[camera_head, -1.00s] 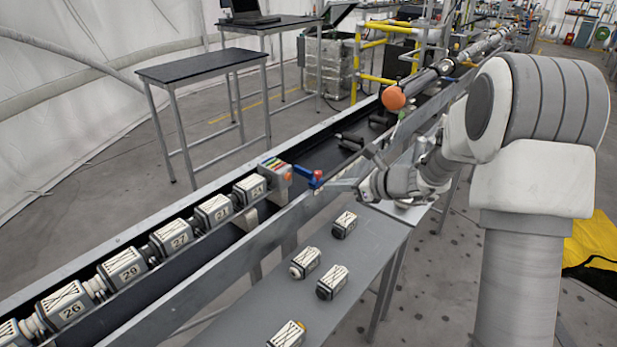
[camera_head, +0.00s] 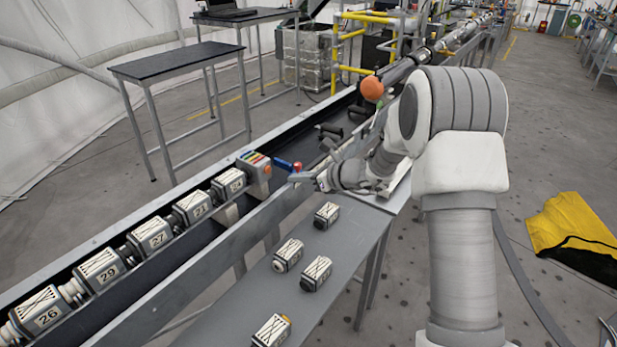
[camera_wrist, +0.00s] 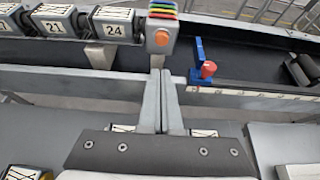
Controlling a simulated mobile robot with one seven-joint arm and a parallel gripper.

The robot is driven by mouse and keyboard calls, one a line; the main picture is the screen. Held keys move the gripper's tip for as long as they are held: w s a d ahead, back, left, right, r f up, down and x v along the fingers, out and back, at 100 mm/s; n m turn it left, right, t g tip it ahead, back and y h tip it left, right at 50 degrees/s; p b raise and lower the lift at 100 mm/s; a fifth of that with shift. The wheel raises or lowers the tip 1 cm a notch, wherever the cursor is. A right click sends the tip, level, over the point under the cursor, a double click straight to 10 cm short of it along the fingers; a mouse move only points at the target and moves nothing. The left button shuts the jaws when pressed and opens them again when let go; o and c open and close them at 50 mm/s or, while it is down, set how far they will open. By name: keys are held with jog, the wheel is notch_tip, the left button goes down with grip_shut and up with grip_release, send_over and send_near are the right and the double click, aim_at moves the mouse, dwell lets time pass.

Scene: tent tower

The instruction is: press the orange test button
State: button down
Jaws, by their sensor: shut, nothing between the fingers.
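The orange test button (camera_head: 267,170) is on the face of a small grey box (camera_head: 252,163) with coloured strips on top, at the end of the row of numbered modules. In the wrist view the button (camera_wrist: 162,38) is round and fully visible, just beyond my fingertips. My gripper (camera_head: 292,178) is shut and empty, to the right of the box in the head view. In the wrist view its two fingers (camera_wrist: 163,72) lie together and point at the box, slightly below the button. A gap seems to remain; contact cannot be seen.
A blue lever with a red knob (camera_wrist: 208,69) stands right of the box, close to my fingers. The trough's grey side rail (camera_wrist: 250,98) runs beneath the fingers. A grey bench (camera_head: 330,270) holds several loose modules. A large orange ball (camera_head: 372,88) is farther along the trough.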

aim_at(269, 172)
jog(key=shift+w+a+f, duration=0.2)
jog(key=shift+w+a, duration=0.5)
jog(key=shift+a, duration=0.25)
jog(key=shift+w+a+f, duration=0.15)
jog(key=shift+w+a, duration=0.6)
jog(key=shift+a, duration=0.15)
jog(key=shift+w+a+f, duration=0.2)
jog(key=shift+w+a, duration=0.5)
jog(key=shift+a, duration=0.25)
